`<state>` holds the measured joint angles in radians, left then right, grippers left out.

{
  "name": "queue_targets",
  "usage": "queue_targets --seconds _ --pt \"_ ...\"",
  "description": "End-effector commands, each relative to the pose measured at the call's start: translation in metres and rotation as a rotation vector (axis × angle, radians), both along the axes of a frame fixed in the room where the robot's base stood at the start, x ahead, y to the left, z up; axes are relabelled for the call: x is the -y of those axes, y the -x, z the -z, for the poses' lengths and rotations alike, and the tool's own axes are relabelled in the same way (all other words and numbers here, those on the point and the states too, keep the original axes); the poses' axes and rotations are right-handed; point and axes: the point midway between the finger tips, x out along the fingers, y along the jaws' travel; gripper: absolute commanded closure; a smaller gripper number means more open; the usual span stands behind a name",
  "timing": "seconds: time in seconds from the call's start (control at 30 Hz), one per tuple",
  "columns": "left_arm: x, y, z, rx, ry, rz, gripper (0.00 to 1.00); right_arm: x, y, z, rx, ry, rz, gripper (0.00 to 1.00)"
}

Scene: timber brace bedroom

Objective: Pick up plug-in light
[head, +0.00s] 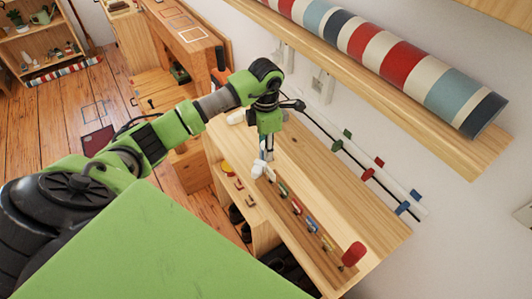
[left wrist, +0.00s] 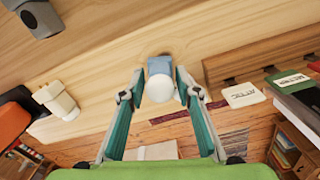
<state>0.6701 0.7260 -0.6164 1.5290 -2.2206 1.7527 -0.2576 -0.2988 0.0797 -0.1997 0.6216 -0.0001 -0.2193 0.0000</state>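A small light with a blue body and a round white end (left wrist: 161,82) lies on the wooden bench top, between the fingertips of my left gripper (left wrist: 160,84) in the left wrist view. Narrow gaps show on both sides of it, so the gripper looks open around it. In the head view my left gripper (head: 266,146) points down over the bench, with a white piece (head: 262,170) right at its tips. A second white plug-like piece (left wrist: 57,100) lies to the left in the left wrist view. My right gripper is in neither view.
The wooden bench (head: 340,205) runs along the wall, with several small coloured items and a red cylinder (head: 353,254) near its front. A shelf above holds a striped roll (head: 385,55). A white card (left wrist: 243,95) and dark books (left wrist: 298,95) lie right in the left wrist view.

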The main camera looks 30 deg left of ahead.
Motion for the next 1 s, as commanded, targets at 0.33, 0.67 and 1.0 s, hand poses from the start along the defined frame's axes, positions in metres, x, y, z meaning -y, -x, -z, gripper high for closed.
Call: queue_targets --seconds 0.33,0.67,1.0 --pt "0.0 0.0 0.0 -0.001 0.001 0.0 1.0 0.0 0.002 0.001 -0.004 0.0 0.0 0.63" --pt "0.0 0.0 -0.002 0.001 0.001 0.0 1.0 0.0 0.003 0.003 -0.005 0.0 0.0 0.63" --pt "0.001 0.005 -0.037 0.004 0.0 0.002 1.0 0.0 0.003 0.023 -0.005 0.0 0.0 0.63"
